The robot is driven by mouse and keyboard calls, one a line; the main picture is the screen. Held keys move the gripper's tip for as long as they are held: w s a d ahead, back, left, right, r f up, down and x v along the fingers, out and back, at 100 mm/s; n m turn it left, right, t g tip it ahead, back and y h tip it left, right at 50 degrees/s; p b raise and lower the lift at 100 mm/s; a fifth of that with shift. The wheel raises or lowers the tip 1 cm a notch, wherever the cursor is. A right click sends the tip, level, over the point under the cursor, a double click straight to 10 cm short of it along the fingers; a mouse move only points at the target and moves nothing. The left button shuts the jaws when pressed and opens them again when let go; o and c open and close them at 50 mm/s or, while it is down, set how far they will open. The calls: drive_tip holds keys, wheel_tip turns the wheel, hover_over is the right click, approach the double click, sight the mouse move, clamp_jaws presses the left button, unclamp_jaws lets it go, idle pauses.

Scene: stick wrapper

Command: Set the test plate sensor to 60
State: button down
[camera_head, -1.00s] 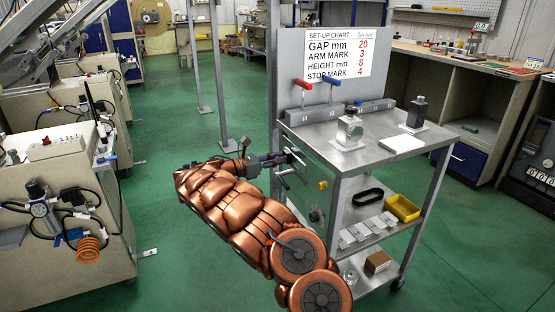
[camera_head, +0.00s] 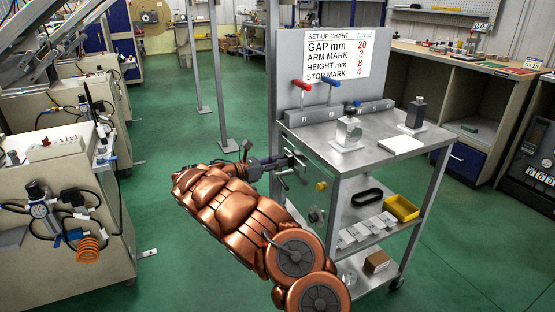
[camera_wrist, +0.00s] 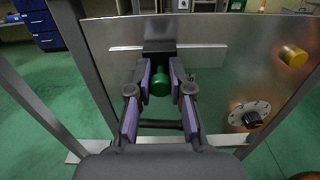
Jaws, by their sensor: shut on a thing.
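My gripper (camera_head: 287,160) is at the left side panel of the metal cart. In the wrist view my gripper (camera_wrist: 160,70) has its purple-padded fingers on both sides of a green cylindrical knob (camera_wrist: 160,84) and is shut on it. The knob is in front of a brushed metal panel (camera_wrist: 212,85). A round dial with a black knob (camera_wrist: 251,118) and a yellow knob (camera_wrist: 293,56) are to the right on that panel. No reading of 60 is legible, and I cannot tell which part is the test plate sensor.
The cart top (camera_head: 385,128) carries two small upright devices and a white pad (camera_head: 401,144). A set-up chart (camera_head: 337,54) stands behind, with red (camera_head: 302,86) and blue (camera_head: 332,82) levers below it. A yellow bin (camera_head: 402,208) is on the shelf. Green floor lies open to the left.

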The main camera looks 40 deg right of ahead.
drive_tip(key=shift+s+a+p, duration=0.2)
drive_tip(key=shift+s+a, duration=0.15)
drive_tip(key=shift+s, duration=0.55)
drive_tip(key=shift+s+a+p, duration=0.15)
drive_tip(key=shift+s+a, duration=0.2)
drive_tip(key=shift+s, duration=0.5)
drive_tip(key=shift+s+f, duration=0.1)
drive_tip(key=shift+s, duration=0.2)
drive_tip(key=c, duration=1)
unclamp_jaws()
drive_tip(key=shift+a, duration=0.1)
drive_tip(key=v, duration=1.2)
drive_tip(key=shift+s, duration=0.1)
